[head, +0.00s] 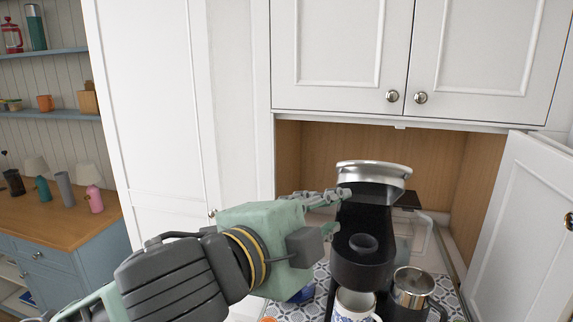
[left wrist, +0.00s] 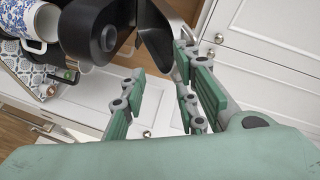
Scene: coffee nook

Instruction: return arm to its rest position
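My left gripper (head: 336,212) reaches in from the left in the head view, beside the coffee machine (head: 365,235). Its fingers are spread apart with nothing between them. The upper finger is close to the underside of the machine's raised silver lid (head: 372,168); I cannot tell whether it touches. In the left wrist view the open gripper (left wrist: 155,75) has one set of fingers beside the lid (left wrist: 163,38) and the opposite finger apart from it. My right gripper is not in view.
A blue-and-white mug (head: 354,305) stands under the machine, with a dark metal jug (head: 410,290) to its right. White cabinet doors (head: 340,50) are above, and an open door (head: 530,230) is at the right. A wooden counter (head: 50,215) with several items is far left.

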